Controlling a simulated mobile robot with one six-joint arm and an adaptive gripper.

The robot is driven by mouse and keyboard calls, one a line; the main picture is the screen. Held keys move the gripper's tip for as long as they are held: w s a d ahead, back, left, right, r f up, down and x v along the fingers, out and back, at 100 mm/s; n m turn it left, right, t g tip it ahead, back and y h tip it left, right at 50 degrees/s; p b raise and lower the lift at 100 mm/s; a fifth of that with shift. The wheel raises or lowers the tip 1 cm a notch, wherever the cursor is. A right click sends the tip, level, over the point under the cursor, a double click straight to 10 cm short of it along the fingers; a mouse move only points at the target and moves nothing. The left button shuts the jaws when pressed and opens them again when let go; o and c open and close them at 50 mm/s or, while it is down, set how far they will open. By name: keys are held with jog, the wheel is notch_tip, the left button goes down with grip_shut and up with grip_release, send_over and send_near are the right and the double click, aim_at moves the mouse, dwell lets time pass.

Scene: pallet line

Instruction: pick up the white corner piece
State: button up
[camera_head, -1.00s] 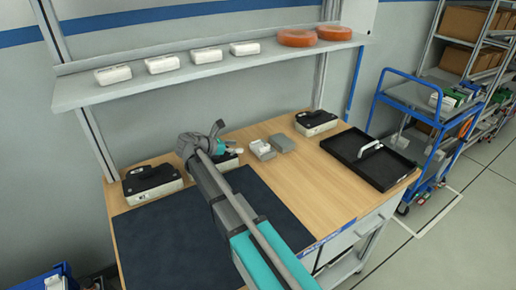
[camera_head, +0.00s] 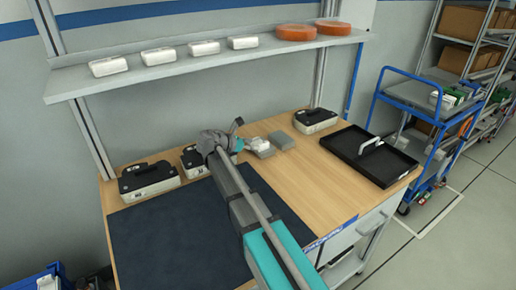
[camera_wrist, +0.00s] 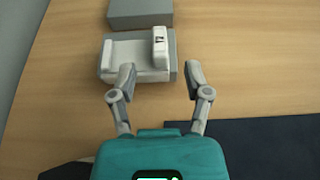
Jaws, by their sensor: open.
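I cannot tell for sure which piece is the white corner piece. My gripper is open and empty, its fingers apart, the left fingertip overlapping the box's near edge in the picture. In the head view my gripper (camera_head: 238,139) is just left of the box with white pieces (camera_head: 261,149), partly hiding it.
A closed grey box (camera_head: 282,140) stands beside the open one. A black tray (camera_head: 345,161) with a white curved piece (camera_head: 372,146) lies to the right. Black-topped devices (camera_head: 149,179) stand along the back. A dark mat (camera_head: 165,235) covers the front left. A shelf (camera_head: 200,63) hangs above.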

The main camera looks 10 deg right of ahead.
aim_at(262, 143)
dwell(0.3)
jog(key=shift+b+x, duration=0.85)
jog(key=shift+x, duration=1.8)
jog(key=shift+r, duration=0.2)
grip_shut()
